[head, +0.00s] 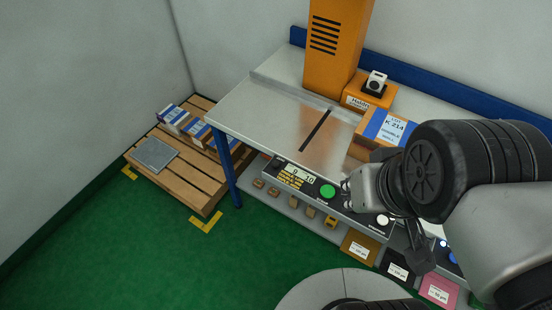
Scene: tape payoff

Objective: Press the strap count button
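A control panel (345,204) runs along the front of the steel bench. The panel labels are too small to read, so I cannot tell which button is the strap count button. My gripper (420,257) is at the right, over the panel's right part, partly hidden by my arm. I cannot tell if its fingers are open or shut, or whether it touches anything.
An orange machine column (337,42) stands on the bench (270,97). A labelled carton (372,128) and a small orange "Halob"-like box (368,94) are beside it. A wooden pallet (180,175) with boxes stands left; green floor is clear.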

